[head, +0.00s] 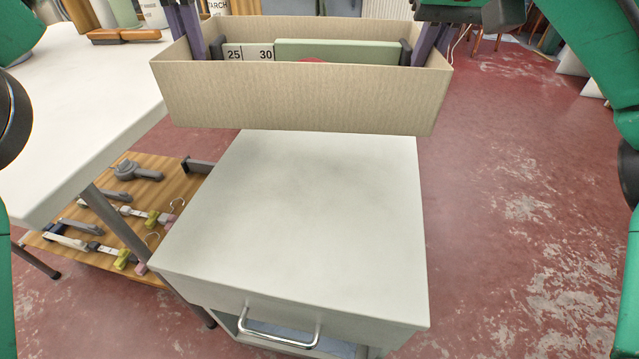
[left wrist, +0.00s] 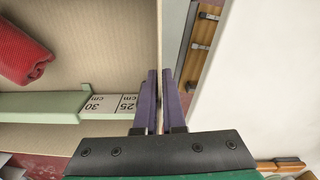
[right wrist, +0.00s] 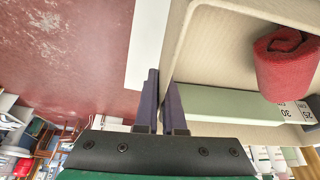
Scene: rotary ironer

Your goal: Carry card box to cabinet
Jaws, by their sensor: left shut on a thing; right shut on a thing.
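The card box (head: 300,97) is an open beige carton held in the air beyond and above the white cabinet top. It holds a green bar (head: 335,50), a ruler card marked 25 and 30 (head: 249,53), and a red roll (left wrist: 22,50). The cabinet (head: 300,205) has a bare flat top and a metal handle at the front. My left gripper (left wrist: 160,80) is shut on the box's left wall. My right gripper (right wrist: 161,80) is shut on its right wall. The fingertips are partly hidden by the box in the head view.
A wooden shelf (head: 110,230) with hangers and clips lies low beside the cabinet. The red floor (head: 520,200) at the right is clear.

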